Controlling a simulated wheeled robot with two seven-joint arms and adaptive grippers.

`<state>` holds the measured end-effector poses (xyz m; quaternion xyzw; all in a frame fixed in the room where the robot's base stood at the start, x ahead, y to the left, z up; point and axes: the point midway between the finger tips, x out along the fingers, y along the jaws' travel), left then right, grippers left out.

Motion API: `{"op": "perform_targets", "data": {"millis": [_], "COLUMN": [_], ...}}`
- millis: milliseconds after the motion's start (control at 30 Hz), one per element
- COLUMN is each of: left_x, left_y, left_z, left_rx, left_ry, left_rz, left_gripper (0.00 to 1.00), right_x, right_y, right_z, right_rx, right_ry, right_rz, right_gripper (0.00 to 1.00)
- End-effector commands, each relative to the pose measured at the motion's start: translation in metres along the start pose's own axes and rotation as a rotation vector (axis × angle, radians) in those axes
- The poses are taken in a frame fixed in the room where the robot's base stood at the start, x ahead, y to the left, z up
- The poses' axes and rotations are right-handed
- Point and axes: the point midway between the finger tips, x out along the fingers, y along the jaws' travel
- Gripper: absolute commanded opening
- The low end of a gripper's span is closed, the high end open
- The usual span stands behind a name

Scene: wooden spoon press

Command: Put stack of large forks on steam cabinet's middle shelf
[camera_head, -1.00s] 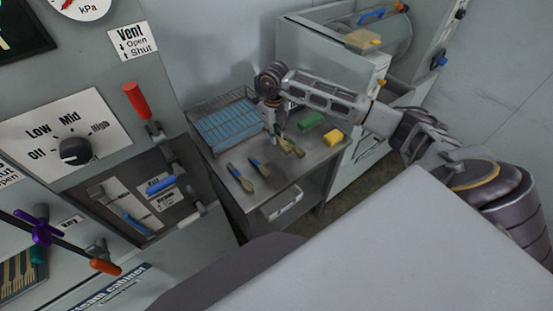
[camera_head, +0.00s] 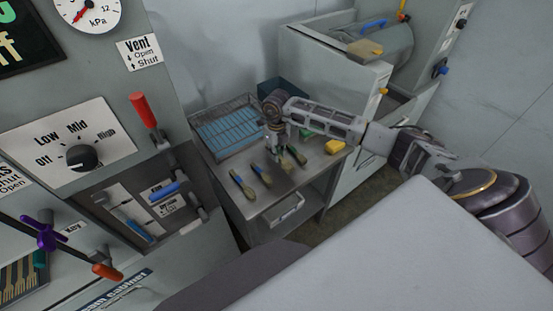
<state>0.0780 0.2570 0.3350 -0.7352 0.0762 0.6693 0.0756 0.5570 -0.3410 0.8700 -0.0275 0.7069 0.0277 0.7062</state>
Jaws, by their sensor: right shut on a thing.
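My right gripper (camera_head: 278,145) reaches down over the metal side table and is shut on one of the utensils (camera_head: 284,162) there. That utensil has a dark handle and a brownish broad end; the jaws hide its top, and I cannot tell if it is a stack of forks. Similar utensils lie to its left (camera_head: 263,173) and farther left (camera_head: 242,187), and one to its right (camera_head: 297,154). The steam cabinet shows by its label (camera_head: 115,292) at the lower left. Its middle shelf cannot be made out. My left gripper is not in view.
A control panel with a knob (camera_head: 82,158), a red lever (camera_head: 144,110) and a recess (camera_head: 140,210) with blue-handled tools stands at the left.

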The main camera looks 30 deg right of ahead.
Motion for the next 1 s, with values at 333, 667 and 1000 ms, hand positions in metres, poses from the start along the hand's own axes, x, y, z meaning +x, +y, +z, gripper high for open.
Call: {"op": "perform_targets", "data": {"millis": [333, 667, 1000], "left_x": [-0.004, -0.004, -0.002], "left_y": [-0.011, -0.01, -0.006], "left_z": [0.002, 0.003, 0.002], "left_rx": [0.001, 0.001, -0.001], "left_ry": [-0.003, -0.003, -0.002], "left_rz": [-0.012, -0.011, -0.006], "left_gripper": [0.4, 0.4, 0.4], "right_x": [0.026, 0.038, 0.04], "right_y": [0.001, 0.0, 0.0], "right_z": [-0.001, 0.0, 0.0], "right_rx": [0.0, 0.0, 0.0], "right_ry": [0.002, 0.0, 0.0], "right_rz": [0.001, -0.001, 0.0], "right_gripper": [0.0, 0.0, 0.19]}}
